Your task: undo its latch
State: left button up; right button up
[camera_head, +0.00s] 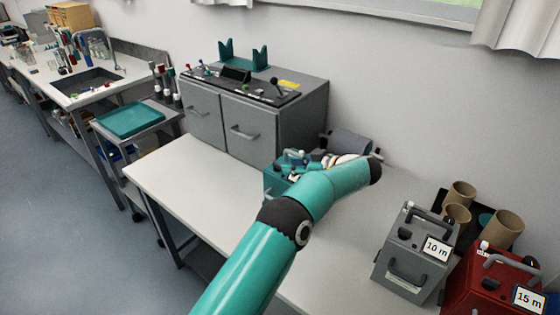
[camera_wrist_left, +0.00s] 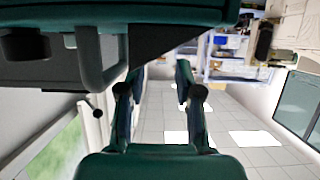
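"Its" is not named; the nearest case is a teal box (camera_head: 277,180) on the bench in front of the grey cabinet, partly hidden by my left arm. My left gripper (camera_head: 296,157) is at the top of this box. In the left wrist view the gripper (camera_wrist_left: 158,75) has its fingers apart, with nothing seen between them. A teal and dark body with a grey bar handle (camera_wrist_left: 90,60) fills the top of that view, close beside the left finger. A small black knob (camera_wrist_left: 97,113) shows by that finger. I cannot tell which part is the latch or whether anything touches. My right gripper is not in view.
A grey box marked 10 m (camera_head: 415,255) and a red box marked 15 m (camera_head: 497,285) stand at the right, near brown cups (camera_head: 502,229). The grey two-door cabinet (camera_head: 247,127) stands behind the teal box. The bench (camera_head: 185,190) is clear at front left.

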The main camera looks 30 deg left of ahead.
aim_at(277, 166)
pick_arm(q)
jog(key=shift+p+x, duration=0.65)
jog(key=shift+x, duration=2)
grip_shut()
